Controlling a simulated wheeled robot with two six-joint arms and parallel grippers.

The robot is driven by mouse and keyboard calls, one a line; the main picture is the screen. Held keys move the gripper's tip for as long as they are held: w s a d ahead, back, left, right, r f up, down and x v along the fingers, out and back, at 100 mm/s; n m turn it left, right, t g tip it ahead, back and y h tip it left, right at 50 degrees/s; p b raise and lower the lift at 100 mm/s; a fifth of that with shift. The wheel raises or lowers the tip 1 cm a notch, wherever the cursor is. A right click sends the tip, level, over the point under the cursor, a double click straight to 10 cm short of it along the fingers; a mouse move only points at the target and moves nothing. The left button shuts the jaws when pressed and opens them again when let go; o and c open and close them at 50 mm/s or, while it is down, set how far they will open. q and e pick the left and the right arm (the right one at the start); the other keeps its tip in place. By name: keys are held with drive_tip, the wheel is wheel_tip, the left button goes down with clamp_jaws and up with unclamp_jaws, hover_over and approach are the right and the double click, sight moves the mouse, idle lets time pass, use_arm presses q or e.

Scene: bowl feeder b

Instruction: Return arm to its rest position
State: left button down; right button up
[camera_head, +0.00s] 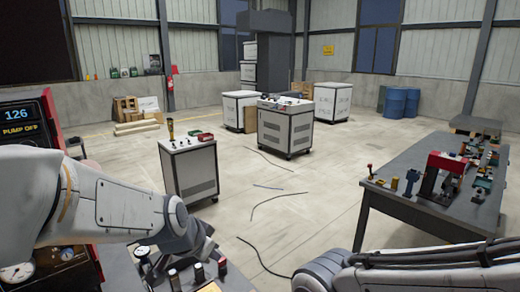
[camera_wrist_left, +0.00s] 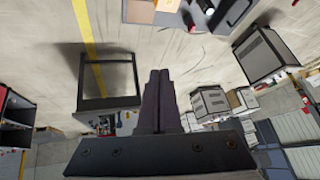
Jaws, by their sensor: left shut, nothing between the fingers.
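My left arm (camera_head: 110,208) comes in from the left and reaches across above a bench at the bottom left. Its gripper (camera_head: 205,246) is at the end of the arm, over the control knobs; its fingers are small and hard to make out there. In the left wrist view the two dark fingers (camera_wrist_left: 159,74) lie side by side, shut with nothing between them, and point out over the floor. My right arm (camera_head: 400,268) lies along the bottom right edge; its gripper is out of view.
A red panel with a "PUMP OFF" display (camera_head: 20,125) stands close at left. A grey worktable (camera_head: 405,205) with tools is at right. A white cabinet (camera_head: 189,170) stands ahead, with a wheeled cart (camera_head: 285,130) behind. Black cables (camera_head: 275,198) lie on the open floor between.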

use_arm(q)
drive_tip(key=s+d+f+g, duration=0.2)
drive_tip(key=s+d+g, duration=0.1)
drive_tip(key=s, duration=0.8)
drive_tip(key=s+d+f+m+g+y, duration=0.1)
drive_tip(key=s+d+f+g, duration=0.1)
drive_tip(key=s, duration=1)
drive_tip(key=shift+d+g, duration=0.85)
drive_tip(key=shift+g, duration=0.05)
drive_tip(key=shift+a, duration=0.1)
